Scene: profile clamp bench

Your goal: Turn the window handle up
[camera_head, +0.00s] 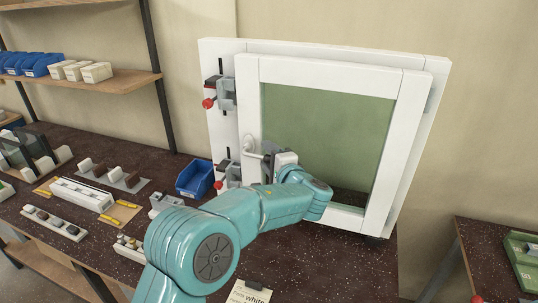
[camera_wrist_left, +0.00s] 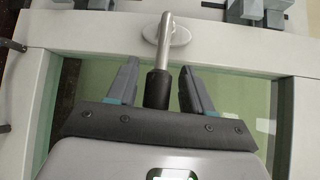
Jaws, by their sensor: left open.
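The white window (camera_head: 248,105) stands upright at the back of the bench, a green pane in its inner frame. Its handle (camera_head: 249,143) sits on the left side of that frame, with an oval base and a lever pointing right in the head view. My left gripper (camera_head: 270,154) is at the handle, in front of the frame. In the left wrist view the silver handle lever (camera_wrist_left: 164,45) runs down to a dark cylindrical end between the two fingers of my open left gripper (camera_wrist_left: 158,72). A gap shows on each side, so the fingers do not appear closed on it. My right gripper is not in view.
Grey clamps with red knobs (camera_head: 209,103) hold the window's left edge. A blue bin (camera_head: 194,178) stands left of the window. Trays of small parts and a white profile (camera_head: 82,194) lie on the dark bench. A card (camera_head: 249,292) lies near the front.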

